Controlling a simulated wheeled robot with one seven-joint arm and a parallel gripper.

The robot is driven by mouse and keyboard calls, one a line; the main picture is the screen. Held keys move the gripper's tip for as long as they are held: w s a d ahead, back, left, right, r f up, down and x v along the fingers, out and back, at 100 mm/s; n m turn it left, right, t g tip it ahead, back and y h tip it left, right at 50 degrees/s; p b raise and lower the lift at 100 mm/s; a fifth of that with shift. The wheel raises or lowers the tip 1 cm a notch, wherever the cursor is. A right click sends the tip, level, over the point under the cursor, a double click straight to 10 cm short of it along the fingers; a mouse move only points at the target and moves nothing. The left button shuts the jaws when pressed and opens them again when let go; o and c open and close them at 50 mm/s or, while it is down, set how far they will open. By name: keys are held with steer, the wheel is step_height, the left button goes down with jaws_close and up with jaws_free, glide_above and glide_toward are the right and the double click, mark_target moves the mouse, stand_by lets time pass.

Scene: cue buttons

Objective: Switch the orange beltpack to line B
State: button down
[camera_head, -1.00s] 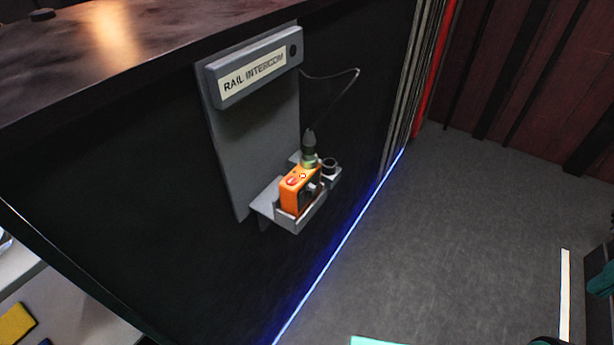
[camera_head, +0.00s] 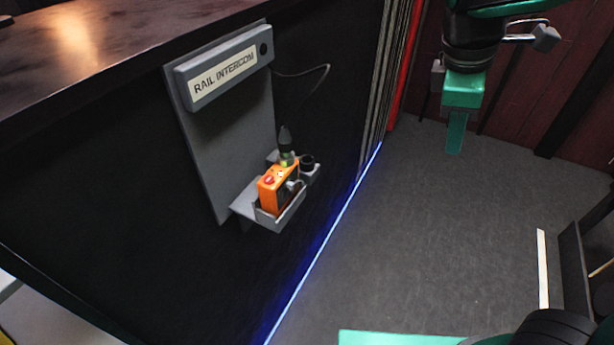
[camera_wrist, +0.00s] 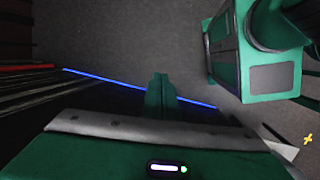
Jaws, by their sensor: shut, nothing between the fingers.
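The orange beltpack (camera_head: 278,188) sits upright in a small grey shelf cradle (camera_head: 280,217) under the rail intercom panel, with a red spot on its top face. A dark connector with a greenish collar (camera_head: 287,155) stands at its far end, and a black cable runs from it up to the panel. Which line the beltpack is set to cannot be read. My gripper (camera_head: 456,135) hangs at the upper right over the floor, well apart from the beltpack. Its green fingers are shut and empty, and they show in the wrist view (camera_wrist: 160,95). The beltpack is not in the wrist view.
The grey panel with its "RAIL INTERCOM" sign (camera_head: 223,72) is fixed to a black wall below a dark counter top (camera_head: 70,40). A blue light strip (camera_head: 325,240) runs along the wall's foot. The grey floor (camera_head: 420,230) between wall and gripper is clear.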

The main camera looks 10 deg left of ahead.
steer(key=s+a+r+n+t, duration=0.15)
steer(key=a+n, duration=0.45)
steer(key=a, duration=0.7)
steer(key=n+t+y, duration=0.1)
steer(key=n, duration=1.1)
glide_toward(281, 183)
steer(key=s+r, duration=0.2)
steer(key=s, duration=0.4)
steer(key=shift+w+a, duration=0.15)
steer(key=shift+a, duration=0.25)
steer(key=shift+f, duration=0.1)
steer(key=shift+m, duration=0.3)
steer(key=w+f, duration=0.2)
steer(key=f, duration=0.1)
steer(key=w+d+f, duration=0.1)
steer(key=w+f, duration=0.1)
steer(key=f, duration=0.1)
steer(key=w+d+f, duration=0.1)
steer(key=w+f, duration=0.1)
steer(key=f, duration=0.1)
steer(key=shift+d, duration=0.25)
steer(key=shift+w+d, duration=0.25)
steer(key=shift+w, duration=0.35)
steer(key=shift+a, duration=0.1)
